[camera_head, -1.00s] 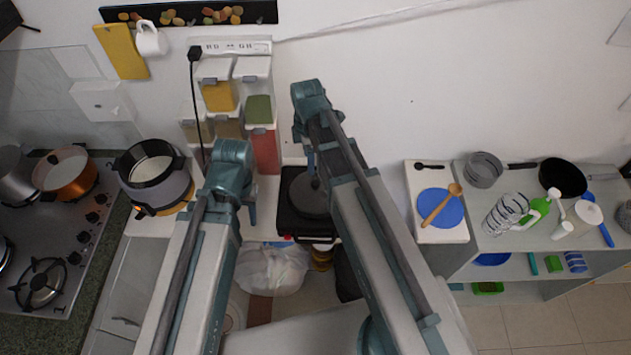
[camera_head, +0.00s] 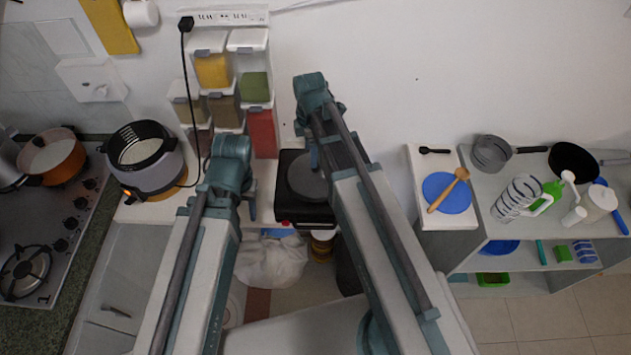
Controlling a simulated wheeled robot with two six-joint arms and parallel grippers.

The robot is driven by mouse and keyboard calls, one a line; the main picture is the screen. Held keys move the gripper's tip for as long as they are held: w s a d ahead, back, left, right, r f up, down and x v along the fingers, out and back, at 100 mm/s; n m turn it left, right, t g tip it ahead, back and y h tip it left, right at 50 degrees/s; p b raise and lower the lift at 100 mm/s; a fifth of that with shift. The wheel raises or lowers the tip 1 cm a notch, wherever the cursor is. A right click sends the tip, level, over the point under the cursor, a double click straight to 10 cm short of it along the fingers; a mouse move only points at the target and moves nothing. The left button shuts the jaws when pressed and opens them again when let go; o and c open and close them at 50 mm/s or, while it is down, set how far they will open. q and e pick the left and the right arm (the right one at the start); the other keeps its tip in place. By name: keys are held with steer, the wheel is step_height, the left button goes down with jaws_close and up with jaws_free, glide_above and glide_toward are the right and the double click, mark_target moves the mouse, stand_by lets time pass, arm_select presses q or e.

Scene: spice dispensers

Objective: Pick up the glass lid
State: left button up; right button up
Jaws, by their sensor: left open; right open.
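I cannot make out a glass lid for certain. A pale round surface (camera_head: 50,153) on the orange pot (camera_head: 67,170) at the far left may be a lid or the pot's inside; I cannot tell which. My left gripper (camera_head: 251,207) is open and empty, pointing down in front of the spice dispensers (camera_head: 262,132). My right gripper (camera_head: 312,157) is open and empty above the black hot plate (camera_head: 295,214). Both are well to the right of the orange pot, and my arms hide part of the counter and hot plate.
A grey round cooker (camera_head: 150,178) stands between the stove (camera_head: 60,235) and my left arm. A black cord hangs beside the dispensers. At right, a shelf (camera_head: 470,250) holds pans, a blue plate (camera_head: 447,193) and bottles. The wall above it is clear.

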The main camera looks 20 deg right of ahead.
mark_target(315, 171)
steer(key=shift+s+d+f+b, duration=0.1)
steer(key=shift+d+f+b, duration=0.05)
steer(key=shift+f+b, duration=0.85)
steer(key=shift+w+d+f+b, duration=0.1)
steer(key=shift+d+f+b, duration=0.1)
steer(key=shift+f+b, duration=0.8)
steer(key=shift+s+d+f+b, duration=0.15)
steer(key=shift+f+b, duration=0.6)
steer(key=shift+f, duration=0.4)
steer(key=shift+r, duration=0.1)
jaws_close()
